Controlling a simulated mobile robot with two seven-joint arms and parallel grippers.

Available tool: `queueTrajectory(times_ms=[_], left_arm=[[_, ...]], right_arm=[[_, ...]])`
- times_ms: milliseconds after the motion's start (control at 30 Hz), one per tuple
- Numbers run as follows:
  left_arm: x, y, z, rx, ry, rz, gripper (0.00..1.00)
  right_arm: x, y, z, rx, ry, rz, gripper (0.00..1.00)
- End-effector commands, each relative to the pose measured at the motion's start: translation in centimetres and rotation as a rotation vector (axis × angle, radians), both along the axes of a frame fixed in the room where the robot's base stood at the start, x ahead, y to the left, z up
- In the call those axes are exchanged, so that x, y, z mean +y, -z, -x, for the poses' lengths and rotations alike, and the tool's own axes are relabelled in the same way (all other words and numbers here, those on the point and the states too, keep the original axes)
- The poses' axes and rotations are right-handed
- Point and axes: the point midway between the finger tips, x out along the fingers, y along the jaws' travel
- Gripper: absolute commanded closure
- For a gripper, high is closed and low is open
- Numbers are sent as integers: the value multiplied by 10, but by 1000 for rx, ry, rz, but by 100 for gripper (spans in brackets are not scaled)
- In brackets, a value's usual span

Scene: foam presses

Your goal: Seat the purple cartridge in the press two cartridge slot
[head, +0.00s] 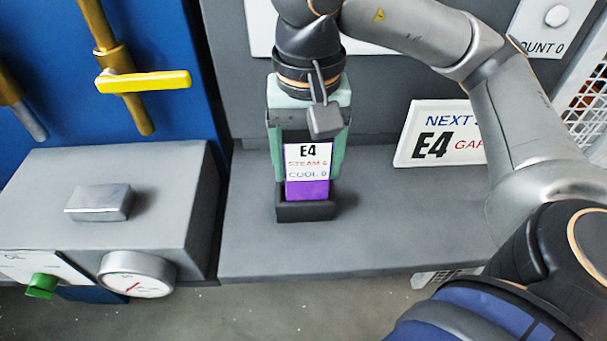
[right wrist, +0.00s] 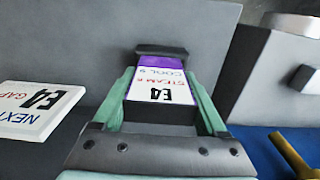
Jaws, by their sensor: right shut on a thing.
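The purple cartridge (head: 307,190) is upright, with a white label reading E4, STEAM 6, COOL 9. It also shows in the right wrist view (right wrist: 160,61). My right gripper (head: 308,172) points down from above, its green fingers shut on the cartridge's two sides. The cartridge's lower end is at the black slot (head: 305,212) on the grey ledge, and the slot's front wall hides its bottom. How deep it sits cannot be told. The slot shows as a dark bar beyond the cartridge in the right wrist view (right wrist: 175,51). My left gripper is not in view.
A white sign (head: 440,135) reading NEXT and E4 stands right of the slot. A grey box (head: 150,160) with a metal block, gauge (head: 137,275) and green button (head: 41,286) is at left. The ledge's front right is clear.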

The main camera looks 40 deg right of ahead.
Motion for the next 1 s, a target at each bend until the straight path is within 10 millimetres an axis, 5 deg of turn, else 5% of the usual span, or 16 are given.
queueTrajectory(times_ms=[400,1000], left_arm=[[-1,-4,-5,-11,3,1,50],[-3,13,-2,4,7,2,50]], right_arm=[[-4,42,-11,1,2,1,93],[-3,56,-11,1,1,-1,93]])
